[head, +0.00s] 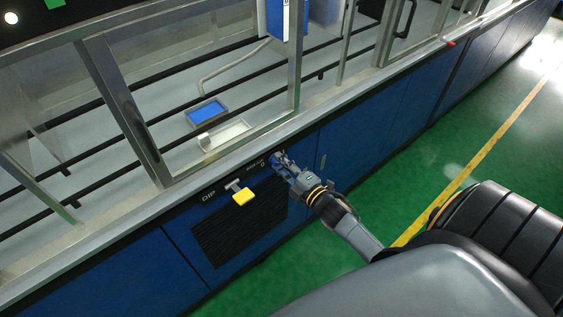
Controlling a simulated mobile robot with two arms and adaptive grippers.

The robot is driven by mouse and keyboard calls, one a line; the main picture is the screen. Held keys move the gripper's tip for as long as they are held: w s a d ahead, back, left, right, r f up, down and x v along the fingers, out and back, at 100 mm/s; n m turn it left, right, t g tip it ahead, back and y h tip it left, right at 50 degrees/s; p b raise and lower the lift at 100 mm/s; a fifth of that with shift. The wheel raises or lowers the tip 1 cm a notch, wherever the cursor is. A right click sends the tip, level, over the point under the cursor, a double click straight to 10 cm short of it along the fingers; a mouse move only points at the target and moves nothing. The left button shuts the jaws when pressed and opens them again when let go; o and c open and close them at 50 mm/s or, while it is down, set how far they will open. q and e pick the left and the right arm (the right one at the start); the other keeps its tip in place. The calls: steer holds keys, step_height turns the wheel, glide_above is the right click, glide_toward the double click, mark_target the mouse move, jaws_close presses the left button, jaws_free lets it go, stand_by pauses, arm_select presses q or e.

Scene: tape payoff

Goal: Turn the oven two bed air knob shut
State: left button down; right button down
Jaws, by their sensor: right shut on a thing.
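My right gripper (283,164) reaches in from the right to the blue front panel of the machine. It is shut on a small knob at the panel's upper edge. The fingers cover most of the knob, so its pointer and setting cannot be read. Small white lettering and a "0" mark show on the panel just left of the fingers. My left gripper is not in view.
A dark vent grille (240,230) lies below. Above are a metal ledge, framed clear doors and a blue tray (206,112). Green floor lies right.

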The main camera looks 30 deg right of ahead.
stand_by(0.4)
steer(key=c, duration=1)
jaws_free()
steer(key=s, duration=0.8)
steer(key=s+d, duration=0.1)
steer(key=s, duration=0.3)
steer(key=shift+r, duration=0.3)
